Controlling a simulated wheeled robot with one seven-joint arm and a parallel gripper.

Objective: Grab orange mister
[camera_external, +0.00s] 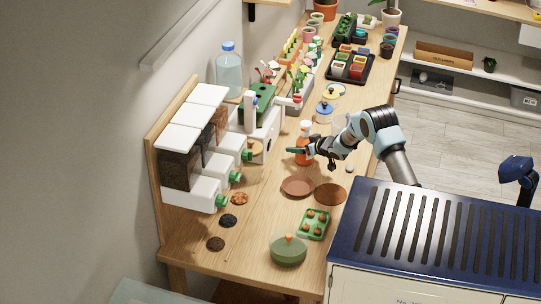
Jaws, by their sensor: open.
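The orange mister (303,157) stands upright on the wooden table, with an orange body and a pale top. My gripper (292,151) reaches in from the right at the mister's height, its jaws open. One dark green finger crosses in front of the mister and hides part of its middle. I cannot tell whether the fingers touch it or whether both sides are around it.
Brown saucers (297,187) lie in front of the mister. A green tray (314,224) and a green lidded pot (288,250) stand nearer the front. White dispensers (190,188) line the wall at left. Jars and plants fill the back.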

